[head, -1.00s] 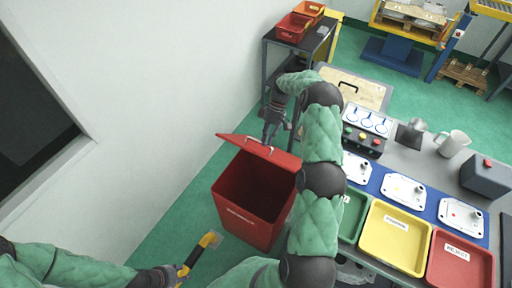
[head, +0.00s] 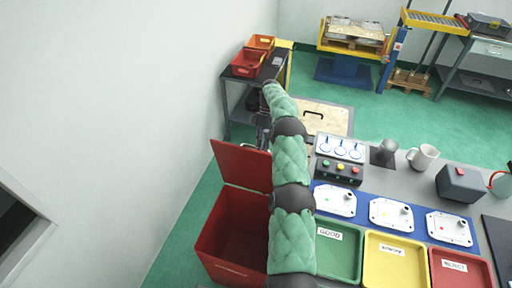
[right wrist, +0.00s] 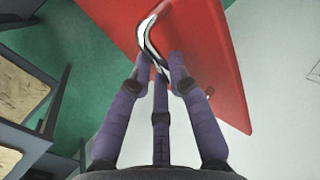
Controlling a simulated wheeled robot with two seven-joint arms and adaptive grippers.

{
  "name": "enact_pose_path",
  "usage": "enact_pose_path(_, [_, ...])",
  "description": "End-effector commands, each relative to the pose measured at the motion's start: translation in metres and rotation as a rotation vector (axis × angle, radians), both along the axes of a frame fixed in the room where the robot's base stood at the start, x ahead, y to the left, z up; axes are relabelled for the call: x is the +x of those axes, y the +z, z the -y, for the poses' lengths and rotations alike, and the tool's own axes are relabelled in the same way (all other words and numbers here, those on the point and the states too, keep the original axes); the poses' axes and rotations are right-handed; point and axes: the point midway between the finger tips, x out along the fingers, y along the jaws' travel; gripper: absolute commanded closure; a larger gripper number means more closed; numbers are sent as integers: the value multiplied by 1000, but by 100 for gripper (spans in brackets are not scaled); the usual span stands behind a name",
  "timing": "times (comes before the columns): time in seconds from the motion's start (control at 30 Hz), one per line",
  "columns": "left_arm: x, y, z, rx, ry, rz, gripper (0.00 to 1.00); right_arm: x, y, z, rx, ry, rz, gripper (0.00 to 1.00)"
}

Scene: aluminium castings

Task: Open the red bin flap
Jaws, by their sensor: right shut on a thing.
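The red bin (head: 207,240) stands on the floor against the wall, and its dark inside shows. Its red flap (head: 236,163) is raised, tilted up steeply at the bin's far edge. My right gripper (head: 264,137) is at the flap's upper edge, partly hidden by my own arm. In the right wrist view, the fingers of this gripper (right wrist: 160,66) are closed around the silver bar handle (right wrist: 148,35) on the red flap (right wrist: 205,55). My left gripper is out of view.
The bench at right holds green (head: 338,250), yellow (head: 397,262) and red (head: 462,268) trays, with white plates on a blue mat (head: 353,213) behind. A dark shelf (head: 238,92) with red bins stands beyond the flap.

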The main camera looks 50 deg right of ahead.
Motion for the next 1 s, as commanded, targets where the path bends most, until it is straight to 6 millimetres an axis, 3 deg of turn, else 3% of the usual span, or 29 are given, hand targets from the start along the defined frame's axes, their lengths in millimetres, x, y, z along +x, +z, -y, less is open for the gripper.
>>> enact_pose_path(0.03, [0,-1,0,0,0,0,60,-5,-18,-2,12,3,-21,100])
enact_pose_path(0.5, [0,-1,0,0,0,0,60,-6,-18,0,14,3,-24,100])
enact_pose_path(0.53, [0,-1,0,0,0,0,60,-6,-18,0,14,3,-24,73])
enact_pose_path(0.6, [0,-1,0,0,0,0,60,-5,-17,0,14,3,-21,57])
enact_pose_path(1.0, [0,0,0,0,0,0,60,-2,-3,1,8,2,-12,57])
